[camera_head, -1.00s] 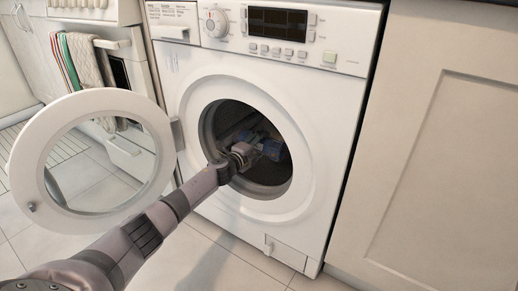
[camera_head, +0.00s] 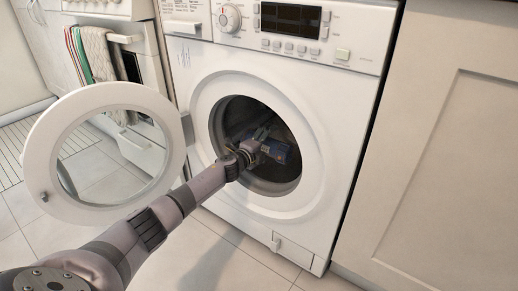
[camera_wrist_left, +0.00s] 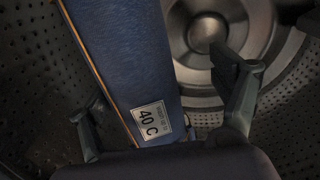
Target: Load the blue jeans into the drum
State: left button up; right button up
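The blue jeans (camera_head: 277,151) are a stiff-looking folded blue bundle inside the washer drum (camera_head: 270,187), partly hidden by my left gripper. In the left wrist view the jeans (camera_wrist_left: 125,55) show a white "40 C" label and a tan edge. My left gripper (camera_wrist_left: 165,108) is inside the drum with its fingers spread wide. The jeans lie between the fingers; one finger is close to their left edge, and a gap shows between them and the right finger. In the head view the left gripper (camera_head: 262,137) reaches through the door opening. My right gripper is out of view.
The round washer door (camera_head: 38,150) stands open to the left, beside my left arm. The control panel (camera_head: 290,28) is above the opening. A cabinet (camera_head: 440,170) stands at the right. Towels (camera_head: 95,52) hang at the back left. The tiled floor in front is clear.

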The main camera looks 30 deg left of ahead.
pick_arm(q)
jog(key=s, duration=0.3)
jog(key=s+r, duration=0.1)
jog(key=s, duration=0.7)
jog(key=shift+a+r, duration=0.3)
jog(key=shift+a, duration=0.05)
jog(key=shift+s, duration=0.1)
